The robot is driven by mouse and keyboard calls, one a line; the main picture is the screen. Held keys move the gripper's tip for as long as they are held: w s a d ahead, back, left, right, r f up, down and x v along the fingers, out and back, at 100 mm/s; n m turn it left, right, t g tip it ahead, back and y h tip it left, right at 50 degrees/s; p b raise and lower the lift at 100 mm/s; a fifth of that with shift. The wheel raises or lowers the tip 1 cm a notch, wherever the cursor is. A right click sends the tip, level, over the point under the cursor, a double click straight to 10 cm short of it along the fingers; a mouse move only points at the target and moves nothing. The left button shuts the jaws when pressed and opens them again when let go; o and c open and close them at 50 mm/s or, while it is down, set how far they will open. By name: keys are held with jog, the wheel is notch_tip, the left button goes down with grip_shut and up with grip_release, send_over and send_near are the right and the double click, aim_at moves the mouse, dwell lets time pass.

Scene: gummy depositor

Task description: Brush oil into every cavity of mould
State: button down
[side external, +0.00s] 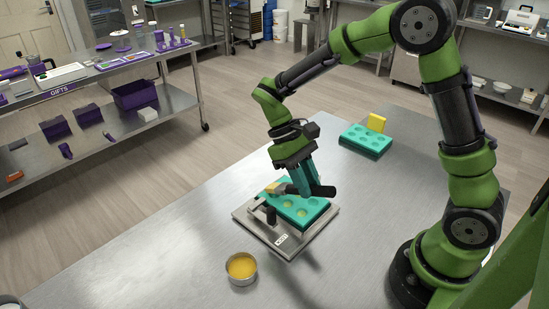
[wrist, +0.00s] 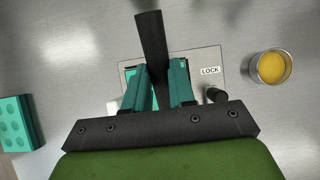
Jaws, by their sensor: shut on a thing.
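The teal mould (side external: 318,203) sits on a metal plate (side external: 287,250) with a LOCK label. Some of its front cavities look yellowish; others are hidden by my gripper. My gripper (side external: 304,189) is over the mould, its teal fingers shut on the dark handle of the brush (side external: 325,191). The brush lies slanted, with its pale yellow head (side external: 272,187) at the mould's left side; I cannot tell if it touches. In the wrist view the dark handle (wrist: 151,35) rises between the fingers (wrist: 158,88) and the head is hidden. The oil bowl (side external: 241,268) stands in front of the plate.
A black knob (side external: 270,215) stands up on the plate's left side; it also shows in the wrist view (wrist: 215,95). The table left of the plate is clear.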

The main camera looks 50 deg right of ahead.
aim_at(330, 187)
jog(key=shift+s, duration=0.1)
jog(key=shift+s+r, duration=0.1)
jog(key=shift+s, duration=0.35)
jog(key=shift+s+f, duration=0.2)
jog(key=shift+s, duration=2.85)
jog(key=shift+s, duration=0.1)
jog(key=shift+s, duration=1.1)
jog(key=shift+s, duration=0.1)
